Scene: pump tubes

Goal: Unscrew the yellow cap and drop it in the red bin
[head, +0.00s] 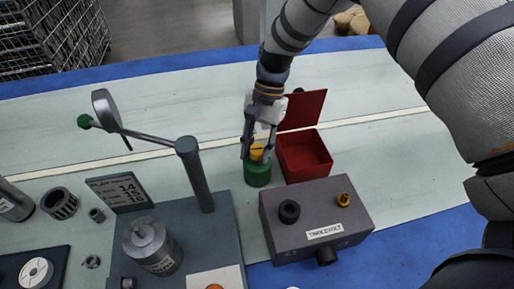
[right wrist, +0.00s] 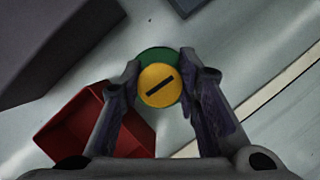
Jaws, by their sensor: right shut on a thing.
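The yellow cap (head: 257,152) sits on top of a green cylindrical body (head: 258,176) on the table. In the right wrist view the cap (right wrist: 160,85) is round with a dark slot, and a green edge (right wrist: 157,56) shows behind it. My right gripper (head: 259,157) points down over the cap with its fingers shut on the cap's two sides. The red bin (head: 305,157) is open and empty, just right of the green body, with its lid raised behind. My left gripper does not show.
A grey box (head: 316,215) with knobs stands in front of the bin. A dark post (head: 194,175) with an arm and round disc rises at the left. A metal cylinder (head: 153,246) stands on the dark base. Pale table is clear behind the bin.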

